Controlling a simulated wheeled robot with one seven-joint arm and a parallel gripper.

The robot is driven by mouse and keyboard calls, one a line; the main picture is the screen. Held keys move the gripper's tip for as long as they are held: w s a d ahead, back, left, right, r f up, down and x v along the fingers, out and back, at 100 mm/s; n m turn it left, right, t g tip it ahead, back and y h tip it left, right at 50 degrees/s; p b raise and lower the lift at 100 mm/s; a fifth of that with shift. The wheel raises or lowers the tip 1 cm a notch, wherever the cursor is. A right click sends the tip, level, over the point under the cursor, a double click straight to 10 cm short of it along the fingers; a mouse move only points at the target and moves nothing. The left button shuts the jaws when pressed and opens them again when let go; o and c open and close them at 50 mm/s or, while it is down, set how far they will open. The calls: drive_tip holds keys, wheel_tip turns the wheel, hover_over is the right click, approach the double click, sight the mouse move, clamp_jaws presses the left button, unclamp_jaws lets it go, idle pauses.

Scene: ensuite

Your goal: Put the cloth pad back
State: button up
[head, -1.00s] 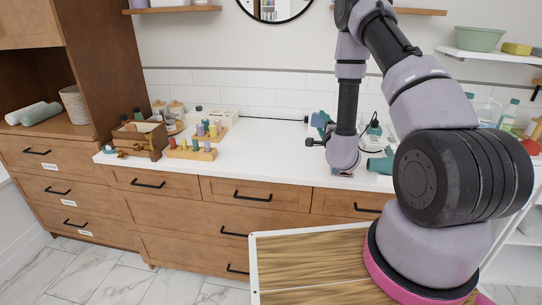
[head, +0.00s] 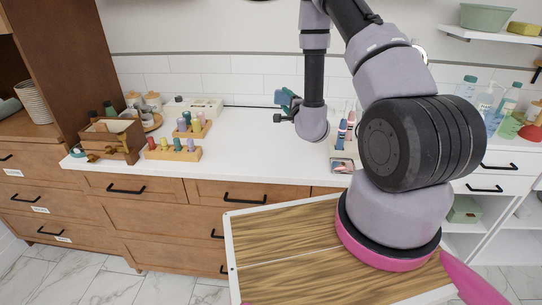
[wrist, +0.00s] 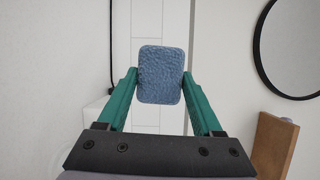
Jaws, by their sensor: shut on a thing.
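The cloth pad (wrist: 160,74) is a blue, fuzzy, rounded block in the wrist view. My gripper (wrist: 159,90) is shut on it, with a teal finger against its left and right sides. In the head view my gripper (head: 287,99) is a small teal shape above the back of the white counter, left of my arm.
The white counter (head: 245,145) has free room in the middle. A wooden box (head: 113,138), a rack of coloured bottles (head: 173,152) and jars stand at its left. A small tray (head: 342,165) sits near my arm. Bottles (head: 508,105) stand at right.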

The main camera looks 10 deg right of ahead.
drive_tip(key=s+a+n+g+y, duration=0.25)
drive_tip(key=a+g, duration=0.25)
drive_tip(key=a, duration=0.3)
drive_tip(key=s+a+n+g+y, duration=0.1)
drive_tip(key=s+a+g+y, duration=0.3)
drive_tip(key=a, duration=0.4)
drive_tip(key=m+g+h, duration=0.4)
drive_tip(key=m+g, duration=0.3)
hover_over(272, 157)
drive_tip(key=d, duration=0.1)
wheel_tip(272, 157, down, 3)
wheel_tip(272, 157, down, 9)
drive_tip(key=shift+s+d+f, duration=0.15)
drive_tip(key=shift+f, duration=0.05)
drive_tip(key=o, duration=1.2)
drive_tip(key=shift+f, duration=0.1)
